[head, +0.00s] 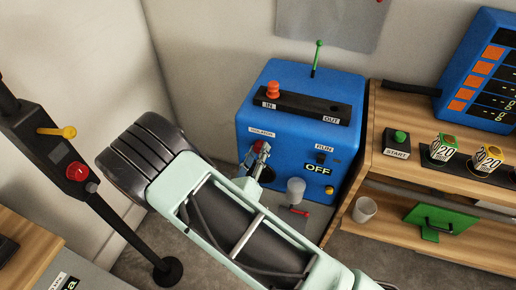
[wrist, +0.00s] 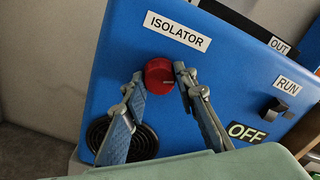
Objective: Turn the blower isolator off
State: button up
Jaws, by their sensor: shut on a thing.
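The isolator is a red round knob (wrist: 159,76) on the front of the blue blower box (wrist: 115,50), under a white ISOLATOR label (wrist: 178,29). In the head view the knob (head: 257,146) is partly hidden by my gripper (head: 258,160). In the wrist view my gripper (wrist: 158,80) has one finger at each side of the knob and is shut on it. A small light mark shows on the knob's face; its exact setting is hard to read. A display (head: 319,169) on the box reads OFF.
A RUN switch (head: 320,157) sits right of the isolator. The box carries IN and OUT labels and an orange knob (head: 273,89). A wooden bench (head: 385,165) with a START button (head: 399,137) is at right.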

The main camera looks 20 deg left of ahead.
jog(key=n+p, duration=0.2)
jog(key=n, duration=0.1)
jog(key=shift+r+n, duration=0.15)
jog(key=shift+n, duration=0.25)
jog(key=n+p, duration=0.2)
jog(key=n, duration=0.1)
jog(key=shift+n, duration=0.3)
jog(key=n+p, duration=0.2)
jog(key=n, duration=0.3)
jog(key=shift+d+n, duration=0.1)
jog(key=shift+n, duration=0.3)
jog(key=o, duration=1.2)
jog(key=shift+c, duration=0.2)
jog(key=shift+s, duration=0.1)
jog(key=s+a, duration=0.1)
jog(key=s, duration=1.1)
